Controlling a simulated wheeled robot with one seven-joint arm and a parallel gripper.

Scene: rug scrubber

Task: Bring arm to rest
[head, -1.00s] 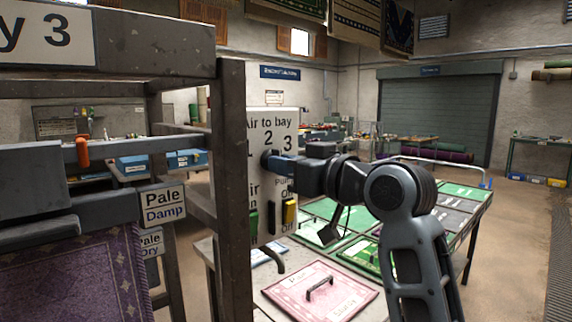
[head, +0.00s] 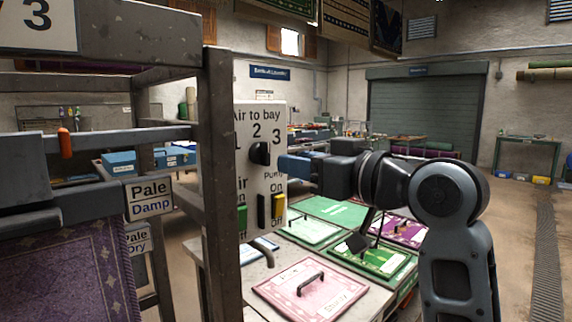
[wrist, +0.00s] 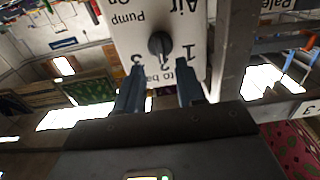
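My gripper (head: 284,163) is in the middle of the head view, just right of the white control panel (head: 246,118). Its fingers point at the panel with a gap from the black "Air to bay" knob (head: 259,153). In the wrist view, the two fingers (wrist: 159,90) are spread apart with nothing between them. The knob (wrist: 160,44) shows beyond them, on the upside-down panel. Its handle appears to lie toward the 2.
A grey metal frame (head: 218,190) with a purple rug (head: 75,265) stands close on the left. Below my arm, a table holds a pink lidded panel (head: 303,288) and green ones (head: 372,258) with handles. Open floor (head: 520,230) lies to the right.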

